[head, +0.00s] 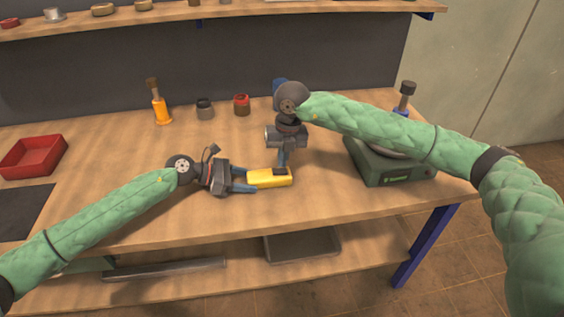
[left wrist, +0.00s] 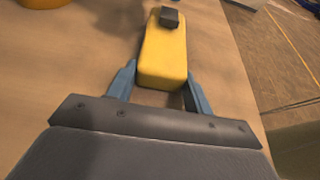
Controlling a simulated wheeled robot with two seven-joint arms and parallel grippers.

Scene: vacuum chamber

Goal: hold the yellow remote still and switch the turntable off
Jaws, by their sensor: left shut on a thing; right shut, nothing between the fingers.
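The yellow remote (head: 262,179) lies on the workbench in front of me, with a dark switch block (head: 281,171) near its right end. My left gripper (head: 249,181) is shut on its left end. In the left wrist view the blue fingers (left wrist: 160,85) flank the near end of the remote (left wrist: 164,52), and the dark switch (left wrist: 169,17) is at its far end. My right gripper (head: 283,162) points down, shut and empty, with its tips just at or above the switch; contact is unclear. The green turntable (head: 385,168) stands at right, its disc partly hidden by my right arm.
A red tray (head: 34,156) is at far left. An orange bottle (head: 160,104), a dark jar (head: 205,108) and a red jar (head: 241,104) stand at the back. A dark-topped item (head: 406,97) stands behind the turntable. The front middle of the bench is clear.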

